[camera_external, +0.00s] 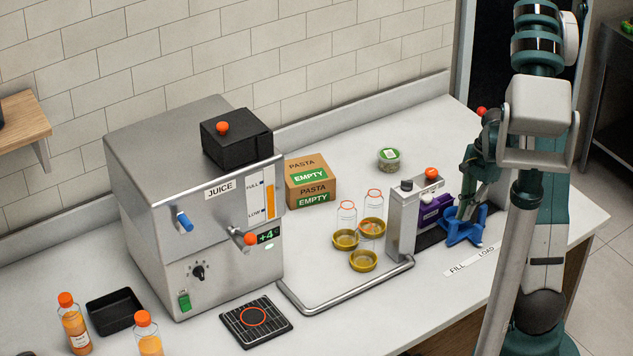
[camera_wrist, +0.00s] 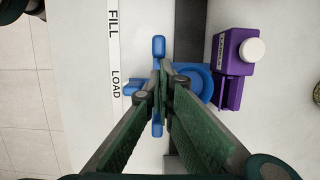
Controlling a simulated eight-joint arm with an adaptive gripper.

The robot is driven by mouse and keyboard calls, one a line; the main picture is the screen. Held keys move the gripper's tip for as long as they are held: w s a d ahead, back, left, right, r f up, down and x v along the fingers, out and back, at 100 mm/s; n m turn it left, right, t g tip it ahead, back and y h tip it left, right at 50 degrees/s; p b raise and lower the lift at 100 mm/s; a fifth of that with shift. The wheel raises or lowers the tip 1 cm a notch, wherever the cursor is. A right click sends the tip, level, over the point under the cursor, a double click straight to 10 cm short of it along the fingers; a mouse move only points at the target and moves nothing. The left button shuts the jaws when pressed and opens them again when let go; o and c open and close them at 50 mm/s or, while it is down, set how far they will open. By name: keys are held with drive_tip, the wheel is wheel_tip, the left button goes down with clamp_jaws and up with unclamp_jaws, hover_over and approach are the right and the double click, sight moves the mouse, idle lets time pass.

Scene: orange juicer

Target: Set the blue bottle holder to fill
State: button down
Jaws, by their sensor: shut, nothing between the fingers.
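The blue bottle holder (camera_external: 462,230) stands on the counter to the right of a grey metal unit, and its round cup (camera_wrist: 203,78) shows partly behind my fingers in the wrist view. A blue pointer on its side lies beside the word LOAD on the white FILL/LOAD strip (camera_wrist: 114,52); that strip (camera_external: 472,259) also shows in the external view. My gripper (camera_wrist: 163,72) is shut and empty, with its fingertips over the holder's narrow blue bar. I cannot tell whether they touch it. In the external view my gripper (camera_external: 467,188) is just above the holder.
A dark track (camera_wrist: 190,28) runs from the holder toward FILL. A purple dispenser (camera_wrist: 236,48) stands close beside it. The grey unit (camera_external: 404,222), clear bottles (camera_external: 347,216), yellow rings (camera_external: 363,261) and a bent metal pipe (camera_external: 345,295) lie to the left.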

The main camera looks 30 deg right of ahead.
sight(455, 219)
drive_tip(key=shift+a+b, duration=0.35)
drive_tip(key=shift+a, duration=1.5)
drive_tip(key=shift+r, duration=0.2)
drive_tip(key=p+v, duration=0.4)
drive_tip(key=v, duration=0.5)
drive_tip(key=shift+r, duration=0.35)
drive_tip(key=shift+d, duration=0.15)
